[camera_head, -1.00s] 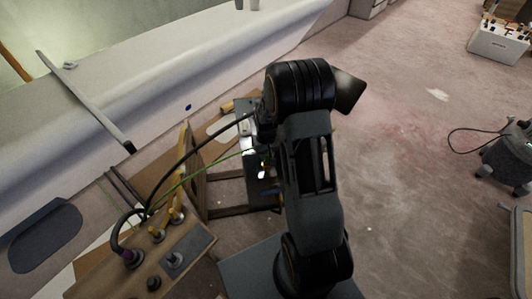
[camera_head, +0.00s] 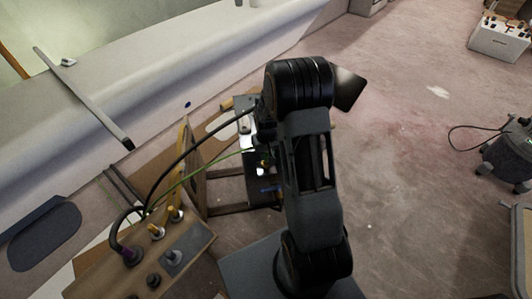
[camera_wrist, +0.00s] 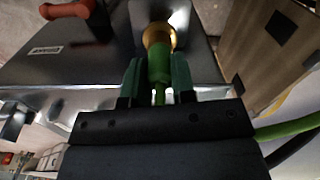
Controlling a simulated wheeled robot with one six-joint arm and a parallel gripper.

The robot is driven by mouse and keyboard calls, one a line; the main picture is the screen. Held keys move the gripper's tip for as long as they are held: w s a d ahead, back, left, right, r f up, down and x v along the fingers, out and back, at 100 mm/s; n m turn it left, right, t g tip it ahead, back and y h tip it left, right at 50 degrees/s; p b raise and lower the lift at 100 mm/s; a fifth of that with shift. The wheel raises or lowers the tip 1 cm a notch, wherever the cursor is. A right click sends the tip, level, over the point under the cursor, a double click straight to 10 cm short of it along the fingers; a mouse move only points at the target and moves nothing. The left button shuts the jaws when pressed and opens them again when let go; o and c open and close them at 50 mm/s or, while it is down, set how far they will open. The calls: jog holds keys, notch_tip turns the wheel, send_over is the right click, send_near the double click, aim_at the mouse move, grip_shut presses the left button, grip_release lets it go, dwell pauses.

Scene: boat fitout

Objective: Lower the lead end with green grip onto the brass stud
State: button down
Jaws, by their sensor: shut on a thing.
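In the wrist view my gripper (camera_wrist: 159,72) is shut on the green grip (camera_wrist: 159,63) of the lead end, with one finger on each side. A round brass piece (camera_wrist: 157,35) shows just beyond the grip, over a shiny metal surface. I cannot tell whether it is the lead's own end or the brass stud, nor whether there is a gap below it. In the head view the green lead (camera_head: 205,168) runs from the wooden board up to my arm, which hides most of the gripper.
A metal box with a red handle (camera_wrist: 68,10) is in the wrist view.

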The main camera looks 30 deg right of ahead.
jog(key=shift+f, duration=0.35)
jog(key=shift+f+b, duration=0.35)
jog(key=shift+b, duration=0.2)
jog(key=shift+f, duration=0.35)
dwell(0.4)
jog(key=shift+f+b, duration=0.25)
jog(key=shift+b, duration=0.15)
jog(key=shift+c, duration=1.5)
grip_release()
